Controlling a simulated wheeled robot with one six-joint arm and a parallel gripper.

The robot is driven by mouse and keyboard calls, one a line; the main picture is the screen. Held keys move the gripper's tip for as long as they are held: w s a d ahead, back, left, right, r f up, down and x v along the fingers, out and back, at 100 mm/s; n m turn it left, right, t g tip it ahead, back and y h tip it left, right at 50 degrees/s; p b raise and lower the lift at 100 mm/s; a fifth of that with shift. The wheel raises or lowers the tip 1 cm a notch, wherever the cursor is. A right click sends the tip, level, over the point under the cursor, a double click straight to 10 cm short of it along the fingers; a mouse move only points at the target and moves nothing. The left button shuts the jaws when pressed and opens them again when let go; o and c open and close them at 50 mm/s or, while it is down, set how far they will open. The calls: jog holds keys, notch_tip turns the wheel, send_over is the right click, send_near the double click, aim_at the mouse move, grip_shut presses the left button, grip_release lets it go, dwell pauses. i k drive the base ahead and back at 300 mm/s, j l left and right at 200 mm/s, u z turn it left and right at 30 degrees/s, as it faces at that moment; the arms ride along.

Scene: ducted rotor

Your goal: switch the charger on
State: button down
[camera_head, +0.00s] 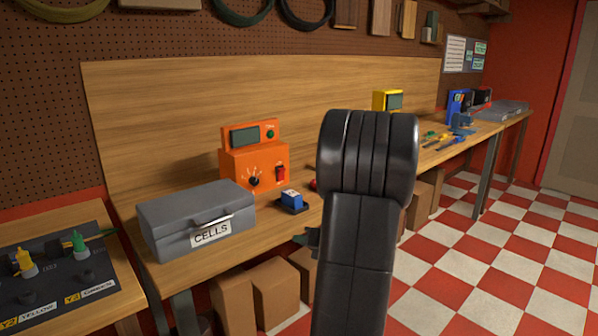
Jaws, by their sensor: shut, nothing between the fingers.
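The orange charger (255,154) stands upright on the wooden bench against the back board. It has a dark display (244,137) with a small green button beside it on the upper part. Its lower front has a black knob (254,181) with marks around it and a red switch (280,173) at the right. I cannot tell the switch's position at this size. My black arm rises in front of the bench, to the right of the charger.
A grey box labelled CELLS (197,220) stands left of the charger. A small blue block on a dark base (292,201) sits in front of it. Checkered floor (470,260) is clear at right.

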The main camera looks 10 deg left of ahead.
aim_at(282, 171)
jog(key=i+l+z, duration=0.3)
jog(key=i+j, duration=0.2)
jog(key=j, duration=0.15)
jog(key=i+j, duration=0.2)
jog(key=j, duration=0.15)
jog(key=i+j, duration=0.2)
jog(key=j, duration=0.15)
